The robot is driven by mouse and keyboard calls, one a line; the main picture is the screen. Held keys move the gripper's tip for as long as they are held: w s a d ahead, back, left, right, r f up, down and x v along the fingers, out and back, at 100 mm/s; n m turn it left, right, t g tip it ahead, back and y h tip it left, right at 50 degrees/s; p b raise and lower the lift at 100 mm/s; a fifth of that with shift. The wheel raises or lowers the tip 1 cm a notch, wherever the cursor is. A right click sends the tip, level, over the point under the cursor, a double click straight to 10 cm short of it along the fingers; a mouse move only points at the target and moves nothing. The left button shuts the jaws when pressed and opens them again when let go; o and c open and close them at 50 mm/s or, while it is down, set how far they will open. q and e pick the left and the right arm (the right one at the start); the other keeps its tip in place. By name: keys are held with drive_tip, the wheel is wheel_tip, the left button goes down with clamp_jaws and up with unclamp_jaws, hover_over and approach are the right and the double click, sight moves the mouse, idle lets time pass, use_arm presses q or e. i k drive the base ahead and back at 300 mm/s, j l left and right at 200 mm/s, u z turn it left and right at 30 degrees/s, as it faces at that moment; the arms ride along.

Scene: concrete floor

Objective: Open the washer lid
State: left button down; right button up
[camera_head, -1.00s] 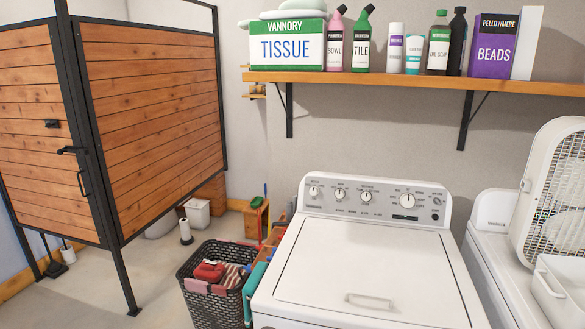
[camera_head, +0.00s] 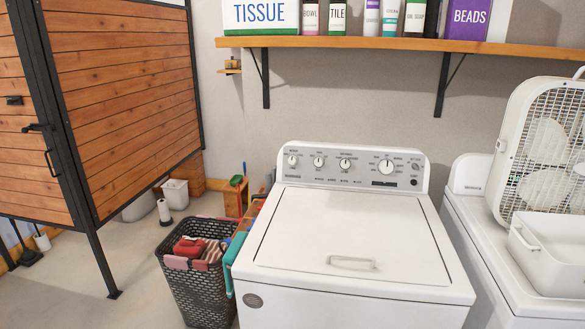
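The white washer (camera_head: 350,306) stands in the middle of the head view, with its knob panel (camera_head: 352,167) along the back. Its lid (camera_head: 340,228) lies flat and closed on the top. A pale bar handle (camera_head: 352,263) sits near the lid's front edge. Neither of my grippers shows in the head view, so nothing is seen touching the lid or its handle.
A dark laundry basket (camera_head: 196,285) with clothes stands on the floor left of the washer. Right of it is another white machine (camera_head: 470,235) bearing a box fan (camera_head: 545,150) and a white tub (camera_head: 550,255). A wooden shelf (camera_head: 400,48) hangs above. Floor is clear at lower left.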

sight(368, 236)
drive_tip(key=i+l, duration=0.45)
drive_tip(key=l, duration=0.3)
drive_tip(key=i+l, duration=0.25)
drive_tip(key=l+u, duration=0.05)
drive_tip(key=l, duration=0.05)
